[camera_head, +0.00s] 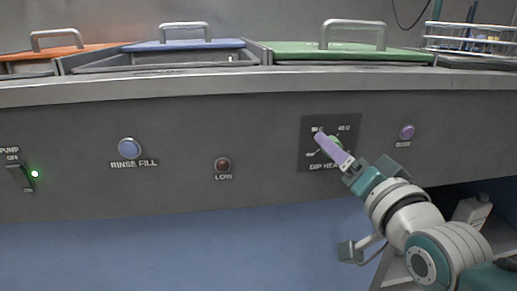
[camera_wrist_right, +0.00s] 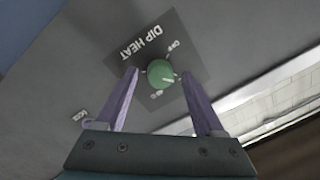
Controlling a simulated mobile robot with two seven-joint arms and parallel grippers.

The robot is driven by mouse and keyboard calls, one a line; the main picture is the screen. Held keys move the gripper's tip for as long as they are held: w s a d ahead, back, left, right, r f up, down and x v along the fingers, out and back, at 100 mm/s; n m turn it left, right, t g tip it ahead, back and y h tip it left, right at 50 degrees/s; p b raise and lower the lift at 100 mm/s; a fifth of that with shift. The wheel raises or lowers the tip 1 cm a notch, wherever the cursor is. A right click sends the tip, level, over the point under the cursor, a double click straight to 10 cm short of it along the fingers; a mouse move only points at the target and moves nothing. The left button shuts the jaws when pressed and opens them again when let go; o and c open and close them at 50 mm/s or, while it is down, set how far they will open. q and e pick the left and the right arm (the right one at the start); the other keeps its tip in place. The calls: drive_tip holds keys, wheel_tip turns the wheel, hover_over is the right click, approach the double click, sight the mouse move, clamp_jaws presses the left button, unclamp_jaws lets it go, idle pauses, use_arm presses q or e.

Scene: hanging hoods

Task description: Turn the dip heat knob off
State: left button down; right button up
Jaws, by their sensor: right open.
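The dip heat knob is a round green knob (camera_wrist_right: 160,73) with a pale pointer mark, on a dark plate (camera_wrist_right: 150,52) lettered DIP HEAT. In the head view the knob (camera_head: 336,143) is partly hidden behind my right gripper (camera_head: 322,140). In the right wrist view my right gripper (camera_wrist_right: 158,85) is open, with its two purple fingers apart and the knob between them near the tips. I cannot tell whether either finger touches the knob. The plate's setting marks are too small to read surely. My left gripper is not in view.
The grey panel also carries a blue RINSE FILL button (camera_head: 129,149), a red LOW lamp (camera_head: 223,164), a purple button (camera_head: 407,132) and a pump switch (camera_head: 20,177) with a lit green lamp. Lidded tanks and a wire rack (camera_head: 470,38) stand above. A pale bottle (camera_head: 472,211) is at lower right.

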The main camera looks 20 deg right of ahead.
clamp_jaws()
idle(0.5)
drive_tip(key=shift+a+n+g+h+p, duration=0.2)
drive_tip(key=shift+n+p, duration=1.1)
drive_tip(key=shift+n, duration=2.45)
drive_tip(key=shift+d+n+g+h+p, duration=0.2)
drive_tip(key=shift+n+p, duration=1.05)
drive_tip(key=shift+n, duration=2.5)
drive_tip(key=shift+a, duration=0.15)
